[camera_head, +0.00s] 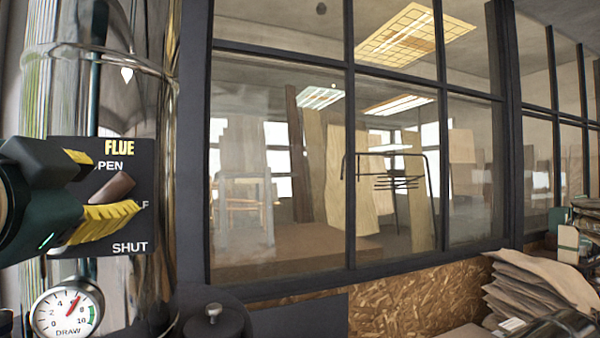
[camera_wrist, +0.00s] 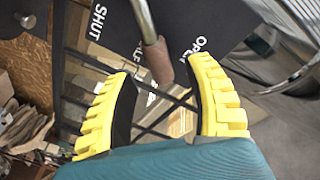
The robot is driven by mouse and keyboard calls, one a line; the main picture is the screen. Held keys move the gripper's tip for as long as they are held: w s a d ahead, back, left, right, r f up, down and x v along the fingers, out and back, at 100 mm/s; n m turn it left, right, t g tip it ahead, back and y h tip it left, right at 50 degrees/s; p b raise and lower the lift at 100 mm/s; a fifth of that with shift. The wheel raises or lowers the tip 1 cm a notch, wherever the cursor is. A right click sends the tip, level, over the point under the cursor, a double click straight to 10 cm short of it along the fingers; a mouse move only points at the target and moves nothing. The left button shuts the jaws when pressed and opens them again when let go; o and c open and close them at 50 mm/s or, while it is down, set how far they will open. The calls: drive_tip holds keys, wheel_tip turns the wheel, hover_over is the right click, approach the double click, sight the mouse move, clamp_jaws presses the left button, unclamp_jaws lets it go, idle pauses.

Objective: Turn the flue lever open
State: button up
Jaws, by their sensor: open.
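The flue plate (camera_head: 143,178) is a dark panel on the shiny metal duct, lettered FLUE, OPEN, HALF and SHUT from top to bottom. The flue lever (camera_head: 112,187) has a brown grip, which appears between the OPEN and HALF labels. In the wrist view, the lever (camera_wrist: 158,62) shows its metal rod and brown grip. My gripper (camera_head: 114,182) is open in front of the plate, with yellow ridged fingers. In the wrist view, the grip's end lies between the fingertips of my gripper (camera_wrist: 160,68), with gaps on both sides. My gripper hides the lever's pivot in the head view.
A round draw gauge (camera_head: 67,312) is below the plate. A dark-framed window (camera_head: 350,150) fills the wall to the right. A dark fixture with a knob (camera_head: 213,312) stands at lower middle. Folded sacks (camera_head: 535,290) are stacked at lower right.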

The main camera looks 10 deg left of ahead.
sight(110, 189)
drive_tip(key=x, duration=0.3)
drive_tip(key=shift+r+p, duration=0.15)
drive_tip(key=shift+p, duration=0.2)
drive_tip(key=shift+w+a, duration=0.1)
drive_tip(key=shift+w, duration=0.2)
clamp_jaws()
